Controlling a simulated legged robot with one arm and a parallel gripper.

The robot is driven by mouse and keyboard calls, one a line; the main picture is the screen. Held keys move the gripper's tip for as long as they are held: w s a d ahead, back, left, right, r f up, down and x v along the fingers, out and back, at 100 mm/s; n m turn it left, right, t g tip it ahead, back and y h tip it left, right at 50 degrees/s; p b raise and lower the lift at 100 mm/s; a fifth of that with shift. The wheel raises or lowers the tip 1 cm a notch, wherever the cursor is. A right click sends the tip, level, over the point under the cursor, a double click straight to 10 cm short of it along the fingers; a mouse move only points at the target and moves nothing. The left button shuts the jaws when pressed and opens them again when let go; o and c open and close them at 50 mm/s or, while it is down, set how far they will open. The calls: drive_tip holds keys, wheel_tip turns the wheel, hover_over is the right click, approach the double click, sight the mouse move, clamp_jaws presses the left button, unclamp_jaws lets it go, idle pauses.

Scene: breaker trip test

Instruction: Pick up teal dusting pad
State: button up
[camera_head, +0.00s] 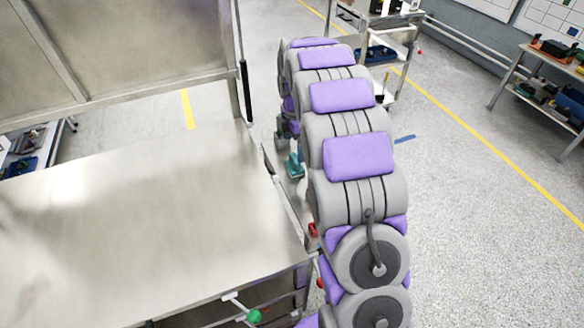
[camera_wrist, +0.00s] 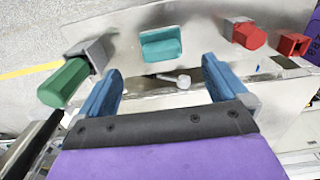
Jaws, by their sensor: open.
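The teal dusting pad (camera_wrist: 161,43) shows at the top middle of the wrist view, against a grey metal surface. It is a small block with a raised ridge. My gripper (camera_wrist: 162,72) is open, with blue fingers spread to either side and nothing between them. The pad lies beyond the fingertips, roughly centred across the gap and apart from both. In the head view my gripper is partly hidden at the far end of my arm, beside the metal bench. A small teal patch (camera_head: 294,166) shows there; I cannot tell whether it is the pad or a finger.
A green knob (camera_wrist: 63,84) in a grey holder is close to my left finger. A red knob (camera_wrist: 249,36) and another red part (camera_wrist: 293,44) are at right. A white round-ended piece (camera_wrist: 183,80) lies below the pad. The metal bench (camera_head: 130,230) fills the head view's left.

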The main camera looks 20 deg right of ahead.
sight(294, 158)
drive_tip(key=f, duration=0.1)
drive_tip(key=d+f, duration=0.1)
drive_tip(key=f, duration=0.1)
drive_tip(key=shift+s+d+f, duration=0.1)
drive_tip(key=shift+d, duration=0.15)
drive_tip(key=shift+a+f, duration=0.1)
drive_tip(key=shift+a, duration=0.1)
drive_tip(key=f, duration=0.1)
drive_tip(key=a+f+b, duration=0.1)
drive_tip(key=f, duration=0.1)
drive_tip(key=f+b, duration=0.1)
drive_tip(key=shift+a+f, duration=0.3)
drive_tip(key=shift+f, duration=0.1)
drive_tip(key=shift+d+f, duration=0.15)
drive_tip(key=shift+d, duration=0.5)
drive_tip(key=shift+c, duration=0.8)
drive_tip(key=shift+a, duration=0.7)
drive_tip(key=c, duration=0.6)
drive_tip(key=shift+d, duration=0.2)
drive_tip(key=c, duration=0.3)
drive_tip(key=shift+d, duration=0.3)
drive_tip(key=shift+c, duration=0.5)
